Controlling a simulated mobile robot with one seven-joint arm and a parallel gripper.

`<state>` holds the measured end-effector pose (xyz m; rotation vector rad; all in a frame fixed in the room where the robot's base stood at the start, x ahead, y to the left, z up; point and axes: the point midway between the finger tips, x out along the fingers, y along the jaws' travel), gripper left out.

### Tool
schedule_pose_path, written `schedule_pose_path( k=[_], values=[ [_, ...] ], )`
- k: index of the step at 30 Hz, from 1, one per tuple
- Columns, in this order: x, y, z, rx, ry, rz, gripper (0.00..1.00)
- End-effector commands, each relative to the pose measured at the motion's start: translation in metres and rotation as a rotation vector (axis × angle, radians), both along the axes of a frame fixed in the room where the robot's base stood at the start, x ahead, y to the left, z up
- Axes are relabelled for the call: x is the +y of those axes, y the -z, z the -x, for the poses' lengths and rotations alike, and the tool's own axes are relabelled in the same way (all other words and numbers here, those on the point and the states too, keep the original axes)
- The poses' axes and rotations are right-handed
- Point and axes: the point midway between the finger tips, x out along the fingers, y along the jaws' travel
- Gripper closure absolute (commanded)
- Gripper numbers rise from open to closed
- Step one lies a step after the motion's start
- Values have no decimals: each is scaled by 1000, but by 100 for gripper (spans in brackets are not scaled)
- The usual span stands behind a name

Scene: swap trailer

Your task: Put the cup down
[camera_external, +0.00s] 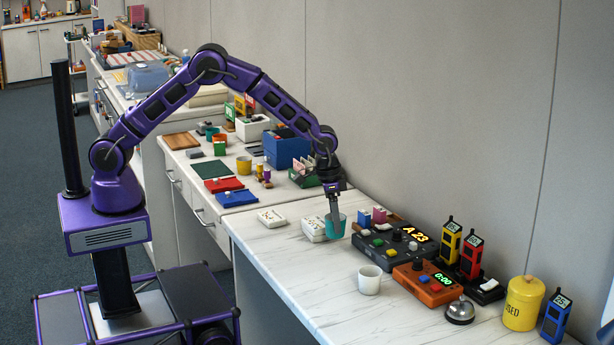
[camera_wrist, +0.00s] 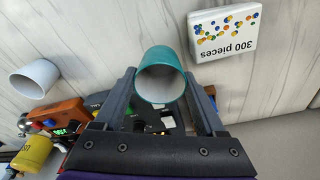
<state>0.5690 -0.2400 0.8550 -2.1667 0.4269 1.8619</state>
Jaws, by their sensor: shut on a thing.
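A teal cup (camera_external: 337,229) is in my gripper (camera_external: 335,212), over the white marbled counter (camera_external: 300,285). In the wrist view the teal cup (camera_wrist: 163,76) sits between the two fingers of my gripper (camera_wrist: 162,88), its open mouth toward the camera. I cannot tell whether its base touches the counter. A white cup (camera_external: 369,280) stands upright on the counter, nearer the front; it also shows in the wrist view (camera_wrist: 36,78), at the left.
A black console (camera_external: 385,254), an orange timer (camera_external: 428,290), a bell (camera_external: 460,311) and a yellow canister (camera_external: 522,303) stand to the right. Bare counter lies in front.

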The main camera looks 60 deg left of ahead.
Motion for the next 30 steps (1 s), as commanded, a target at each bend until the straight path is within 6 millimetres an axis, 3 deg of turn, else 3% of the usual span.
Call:
schedule_pose_path(
  k=[9,20,21,23,30],
  values=[
    [1,37,0,1,-1,0,96],
    [0,42,0,-1,-1,1,96],
    [0,42,0,0,-1,0,26],
    [0,41,0,-1,-1,1,15],
    [0,41,0,0,-1,0,15]
  ],
)
